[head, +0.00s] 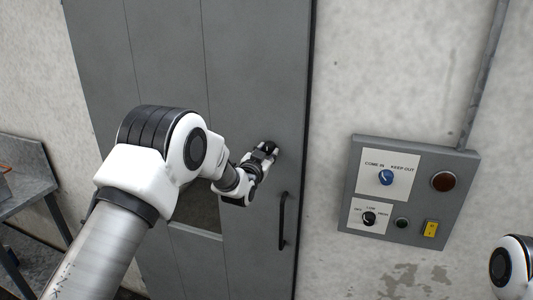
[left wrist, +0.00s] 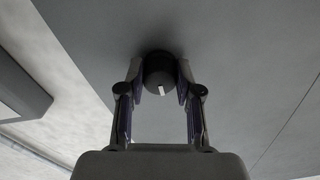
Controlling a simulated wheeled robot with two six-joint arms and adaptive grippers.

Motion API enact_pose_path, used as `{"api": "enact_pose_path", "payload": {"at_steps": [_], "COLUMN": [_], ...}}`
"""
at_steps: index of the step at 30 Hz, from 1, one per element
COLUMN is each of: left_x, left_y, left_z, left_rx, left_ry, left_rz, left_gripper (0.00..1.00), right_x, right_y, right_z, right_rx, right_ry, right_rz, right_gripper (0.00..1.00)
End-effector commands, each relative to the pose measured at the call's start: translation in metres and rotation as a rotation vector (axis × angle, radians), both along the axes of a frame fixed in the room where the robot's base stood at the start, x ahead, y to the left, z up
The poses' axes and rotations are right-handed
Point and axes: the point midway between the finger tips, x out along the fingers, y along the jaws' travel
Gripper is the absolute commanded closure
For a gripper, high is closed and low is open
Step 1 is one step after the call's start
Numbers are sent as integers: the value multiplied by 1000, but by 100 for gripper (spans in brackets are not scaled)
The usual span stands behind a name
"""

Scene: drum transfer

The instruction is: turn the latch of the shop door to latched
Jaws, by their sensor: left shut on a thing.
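The shop door (head: 255,60) is a tall grey panel that looks shut. Its latch is a round dark knob (left wrist: 158,70) with a short white mark near the lower part of its face, seen in the left wrist view. My left gripper (head: 268,150) reaches the door above the handle, and in the left wrist view its two fingers (left wrist: 160,82) close on the knob from both sides. In the head view the gripper mostly hides the latch. My right gripper is out of view; only a part of my right arm shows at the lower right.
A black vertical door handle (head: 282,222) is below the gripper. A grey control panel (head: 388,228) with a blue knob (head: 386,177), a dark red lamp (head: 443,181) and a yellow switch (head: 431,229) is on the wall to the right. A grey table (head: 22,178) stands at far left.

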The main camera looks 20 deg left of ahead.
Motion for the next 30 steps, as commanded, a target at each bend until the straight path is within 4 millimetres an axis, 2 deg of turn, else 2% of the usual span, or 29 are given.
{"api": "enact_pose_path", "payload": {"at_steps": [11,30], "left_x": [0,0], "left_y": [0,1], "left_z": [-4,-4], "left_rx": [170,761], "left_ry": [-11,-34], "left_rz": [1,1], "left_gripper": [100,100], "right_x": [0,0], "right_y": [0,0], "right_z": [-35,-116], "right_rx": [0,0], "right_ry": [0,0], "right_rz": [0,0], "right_gripper": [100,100]}}
